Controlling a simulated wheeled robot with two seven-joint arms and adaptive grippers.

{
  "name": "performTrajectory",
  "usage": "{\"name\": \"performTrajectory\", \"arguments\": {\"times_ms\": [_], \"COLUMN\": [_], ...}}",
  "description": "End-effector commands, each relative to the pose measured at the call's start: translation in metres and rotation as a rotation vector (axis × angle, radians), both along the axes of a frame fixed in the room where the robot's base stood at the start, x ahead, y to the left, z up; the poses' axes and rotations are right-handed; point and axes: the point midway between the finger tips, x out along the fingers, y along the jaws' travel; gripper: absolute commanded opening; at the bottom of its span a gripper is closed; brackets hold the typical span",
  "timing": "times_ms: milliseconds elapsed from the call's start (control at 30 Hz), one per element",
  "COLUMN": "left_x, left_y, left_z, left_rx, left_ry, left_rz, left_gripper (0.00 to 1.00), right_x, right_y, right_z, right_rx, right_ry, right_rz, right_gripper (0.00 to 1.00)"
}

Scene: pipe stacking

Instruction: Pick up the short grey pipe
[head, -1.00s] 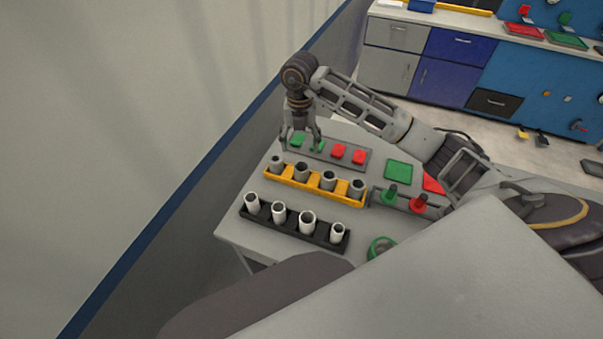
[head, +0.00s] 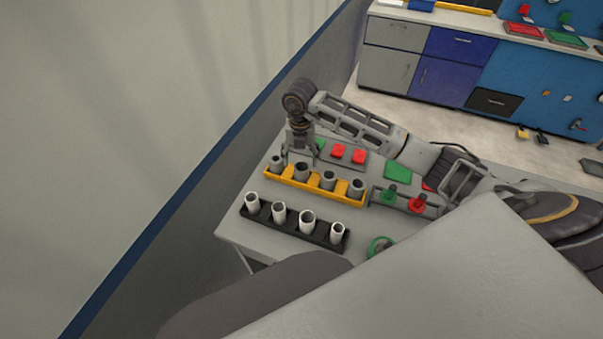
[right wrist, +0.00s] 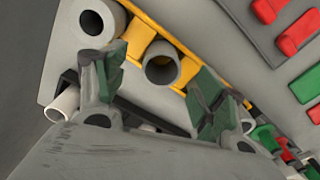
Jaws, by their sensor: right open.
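A yellow rack (head: 289,182) on the table holds several upright grey pipes. They include one at its left end (head: 276,163) and the one beside it (head: 301,172); I cannot tell for certain which is the short grey pipe. My right gripper (head: 300,158) is open and empty, pointing down above the left part of the rack, close to the second pipe. In the right wrist view, a dark-bored grey pipe (right wrist: 161,66) shows between and beyond the open fingers (right wrist: 158,80), with another pipe (right wrist: 100,20) to its left. My left gripper is out of view.
A black rack (head: 292,227) with several white pipes stands nearer, in front of the yellow rack. Behind is a grey tray (head: 357,165) with red and green blocks. Green and red pieces (head: 390,191) stand to the right. A wall lies left of the table.

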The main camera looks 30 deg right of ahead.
Motion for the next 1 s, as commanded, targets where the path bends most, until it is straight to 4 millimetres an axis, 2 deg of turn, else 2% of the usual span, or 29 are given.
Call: {"name": "performTrajectory", "arguments": {"times_ms": [167, 333, 600, 733, 1000], "left_x": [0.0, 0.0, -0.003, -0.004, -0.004], "left_y": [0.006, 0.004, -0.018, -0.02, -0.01], "left_z": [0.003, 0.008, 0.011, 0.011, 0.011], "left_rx": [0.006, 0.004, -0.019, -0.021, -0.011], "left_ry": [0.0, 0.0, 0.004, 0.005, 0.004], "left_rz": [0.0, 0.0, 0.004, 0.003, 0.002], "left_gripper": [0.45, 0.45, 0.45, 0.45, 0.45], "right_x": [-0.002, -0.005, -0.006, -0.006, -0.006], "right_y": [0.0, -0.001, -0.001, -0.001, -0.001], "right_z": [-0.008, -0.023, -0.048, -0.052, -0.051], "right_rx": [0.0, 0.001, 0.0, -0.001, 0.0], "right_ry": [0.001, 0.003, 0.001, 0.0, 0.0], "right_rz": [-0.001, 0.0, -0.001, 0.0, 0.0], "right_gripper": [0.7, 0.7, 0.7, 0.7, 0.7]}}
